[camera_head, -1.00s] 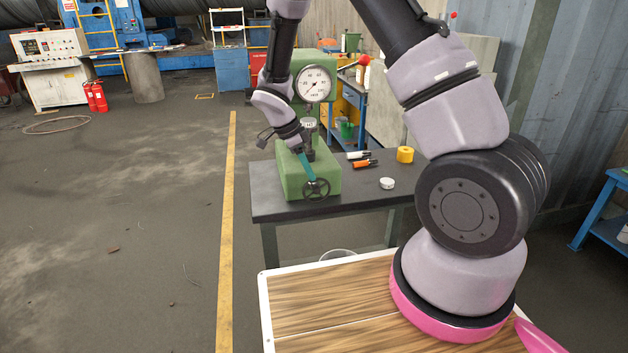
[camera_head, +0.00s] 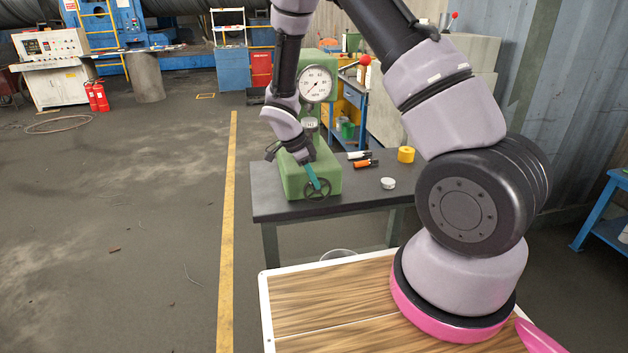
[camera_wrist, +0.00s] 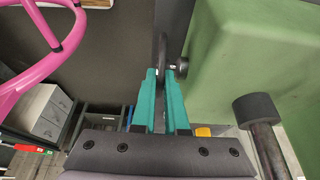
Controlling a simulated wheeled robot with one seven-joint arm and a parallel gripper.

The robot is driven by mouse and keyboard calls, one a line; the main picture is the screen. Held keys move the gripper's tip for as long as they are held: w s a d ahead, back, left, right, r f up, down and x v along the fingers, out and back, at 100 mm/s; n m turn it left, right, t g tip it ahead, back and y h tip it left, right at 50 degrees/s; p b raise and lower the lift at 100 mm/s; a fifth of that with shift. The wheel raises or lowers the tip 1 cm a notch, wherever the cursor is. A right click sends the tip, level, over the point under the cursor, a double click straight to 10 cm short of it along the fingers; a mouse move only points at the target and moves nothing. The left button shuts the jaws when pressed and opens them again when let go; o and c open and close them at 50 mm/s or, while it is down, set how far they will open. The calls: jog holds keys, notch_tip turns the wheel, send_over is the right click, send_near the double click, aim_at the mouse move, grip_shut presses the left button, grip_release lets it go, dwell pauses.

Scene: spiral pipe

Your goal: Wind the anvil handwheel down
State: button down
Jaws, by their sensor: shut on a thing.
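The anvil handwheel (camera_head: 318,196) is a small dark spoked wheel on the front of the green tester body (camera_head: 292,178), which stands on the dark bench. My gripper (camera_head: 318,184) reaches down to it from the upper left, with its teal fingers at the wheel's upper part. In the wrist view my gripper (camera_wrist: 163,74) is shut on the handwheel rim (camera_wrist: 162,48), which shows edge-on between the fingertips. The green body (camera_wrist: 240,50) is just right of the fingers there. A round dial gauge (camera_head: 316,84) faces forward above. My wrist hides part of the tester.
The bench top (camera_head: 350,203) also holds an orange-and-black marker (camera_head: 363,164), a yellow roll (camera_head: 405,154) and a white round puck (camera_head: 388,183), all right of the tester. In the wrist view a dark capped post (camera_wrist: 257,110) stands close right of the fingers. Open floor lies left.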

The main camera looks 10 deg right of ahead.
aim_at(305, 187)
jog(key=shift+a, duration=0.15)
jog(key=shift+a+f+h, duration=0.15)
jog(key=shift+a+h, duration=0.2)
jog(key=shift+h, duration=0.65)
jog(key=h, duration=0.2)
jog(key=shift+a+f+h, duration=0.25)
jog(key=shift+a+h, duration=0.05)
jog(key=shift+a, duration=0.1)
jog(key=shift+a+f+h, duration=0.25)
jog(key=shift+f+h, duration=0.05)
jog(key=shift+h, duration=0.8)
jog(key=shift+a+f+h, duration=0.2)
jog(key=shift+f+h, duration=0.1)
jog(key=shift+h, duration=0.8)
jog(key=c, duration=0.9)
grip_release()
jog(key=shift+c, duration=0.2)
jog(key=v, duration=1)
jog(key=shift+a, duration=0.4)
